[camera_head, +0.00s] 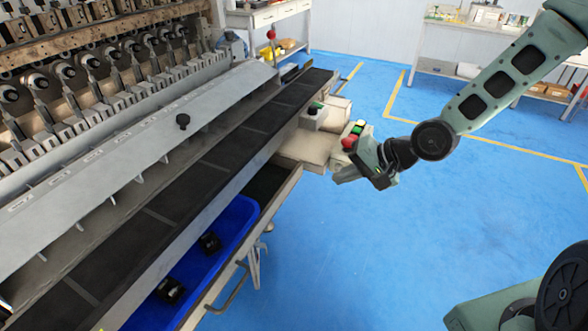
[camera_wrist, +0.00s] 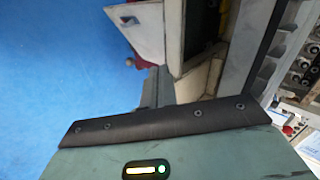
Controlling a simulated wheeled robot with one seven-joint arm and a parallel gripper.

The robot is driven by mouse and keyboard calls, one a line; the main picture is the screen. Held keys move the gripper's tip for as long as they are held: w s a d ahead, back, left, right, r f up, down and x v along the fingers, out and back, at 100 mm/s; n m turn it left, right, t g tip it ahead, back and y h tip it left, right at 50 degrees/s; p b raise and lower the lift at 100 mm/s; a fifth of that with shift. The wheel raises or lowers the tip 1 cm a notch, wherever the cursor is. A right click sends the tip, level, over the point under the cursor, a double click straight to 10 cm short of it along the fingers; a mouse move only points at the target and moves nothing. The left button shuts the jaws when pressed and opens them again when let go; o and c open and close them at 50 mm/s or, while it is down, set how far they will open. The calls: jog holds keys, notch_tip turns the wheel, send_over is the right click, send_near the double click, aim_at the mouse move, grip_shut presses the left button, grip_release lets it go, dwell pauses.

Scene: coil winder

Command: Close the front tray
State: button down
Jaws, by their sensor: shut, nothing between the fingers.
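The front tray (camera_head: 276,203) is a pale metal drawer that sticks out from under the machine's long dark belt, so it stands open. A bar handle (camera_head: 233,291) is on its outer face. Inside lies a blue bin (camera_head: 232,226) with dark parts in it. My gripper (camera_head: 340,178) is shut and empty, beyond the tray's far end and to its right, beside the beige control boxes. In the wrist view, the shut fingers (camera_wrist: 155,88) show above the palm. A pale panel (camera_wrist: 143,28) near them may be the tray's front; I cannot tell for certain.
Beige boxes (camera_head: 306,148) with a red button (camera_head: 348,143) stand close to my gripper. The winding machine (camera_head: 110,110) fills the left. Blue floor (camera_head: 350,260) is clear in front of the tray. Workbenches stand at the back.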

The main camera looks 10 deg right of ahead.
jog(key=d+m, duration=0.2)
jog(key=b, duration=0.2)
send_near(292, 183)
jog(key=x, duration=0.5)
jog(key=shift+s+d+f, duration=0.2)
jog(key=shift+d+f, duration=0.05)
jog(key=shift+f, duration=0.25)
jog(key=shift+w+a, duration=0.45)
jog(key=shift+a, duration=0.05)
jog(key=w+a, duration=0.2)
jog(key=a, duration=0.1)
jog(key=shift+w, duration=0.1)
jog(key=shift+r, duration=0.1)
jog(key=shift+t, duration=0.3)
